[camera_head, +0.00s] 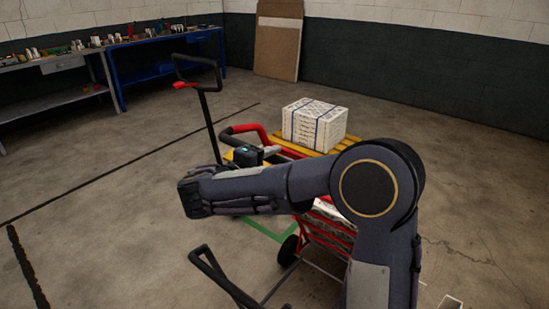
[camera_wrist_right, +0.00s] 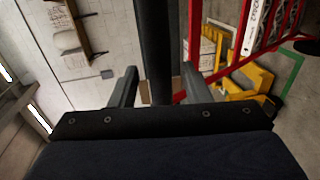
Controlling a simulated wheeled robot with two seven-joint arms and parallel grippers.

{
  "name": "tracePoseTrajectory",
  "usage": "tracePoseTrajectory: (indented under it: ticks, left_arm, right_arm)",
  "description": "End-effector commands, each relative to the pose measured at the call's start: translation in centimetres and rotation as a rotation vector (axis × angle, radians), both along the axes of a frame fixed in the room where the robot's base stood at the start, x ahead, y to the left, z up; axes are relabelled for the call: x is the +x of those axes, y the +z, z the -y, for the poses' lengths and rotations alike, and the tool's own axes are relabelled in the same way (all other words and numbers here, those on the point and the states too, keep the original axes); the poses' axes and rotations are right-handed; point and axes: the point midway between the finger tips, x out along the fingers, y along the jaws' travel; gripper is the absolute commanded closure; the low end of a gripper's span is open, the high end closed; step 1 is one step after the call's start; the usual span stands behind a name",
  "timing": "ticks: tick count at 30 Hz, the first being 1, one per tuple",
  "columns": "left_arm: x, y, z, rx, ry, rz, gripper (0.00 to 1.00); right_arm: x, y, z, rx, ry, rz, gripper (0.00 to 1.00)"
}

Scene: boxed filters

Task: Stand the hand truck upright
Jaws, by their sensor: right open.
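The red hand truck (camera_head: 327,231) is tilted, with black-gripped handles (camera_head: 203,262) reaching left and a dark wheel (camera_head: 288,250). White boxes are on its red frame. My right forearm crosses in front and hides much of it. My right gripper (camera_wrist_right: 159,88) is open. In the right wrist view, a black bar (camera_wrist_right: 157,35) stands between its two fingers, with gaps on both sides. The hand truck's red frame (camera_wrist_right: 246,65) shows to the right of the fingers. I cannot tell my right fingertips clearly in the head view. My left gripper is not in view.
A white strapped box (camera_head: 315,126) stands on yellow slats behind the hand truck. A pallet jack handle (camera_head: 196,67) rises behind my forearm. Workbenches (camera_head: 62,65) line the left wall, and cardboard (camera_head: 277,45) leans at the back. Floor at left and right is clear.

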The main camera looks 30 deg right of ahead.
Motion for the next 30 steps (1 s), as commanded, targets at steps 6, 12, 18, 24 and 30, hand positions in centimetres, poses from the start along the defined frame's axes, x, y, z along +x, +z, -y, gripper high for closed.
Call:
tracePoseTrajectory:
  ticks: [6, 12, 18, 24, 30]
  left_arm:
    - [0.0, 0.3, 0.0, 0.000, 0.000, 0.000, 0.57]
    - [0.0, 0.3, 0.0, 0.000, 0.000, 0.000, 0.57]
    - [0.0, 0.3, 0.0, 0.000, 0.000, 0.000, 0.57]
    - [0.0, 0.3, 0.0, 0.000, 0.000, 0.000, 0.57]
    - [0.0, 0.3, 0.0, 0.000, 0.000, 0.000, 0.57]
  right_arm:
    - [0.7, -0.3, 1.9, 0.001, -0.001, -0.001, 0.57]
    - [0.8, -0.4, 2.0, 0.001, 0.000, 0.000, 0.57]
    - [0.8, -0.4, 2.0, 0.001, 0.000, 0.000, 0.72]
    - [0.8, -0.4, 2.0, 0.001, 0.000, 0.000, 0.98]
    - [0.8, -0.4, 2.0, 0.002, 0.000, -0.001, 1.00]
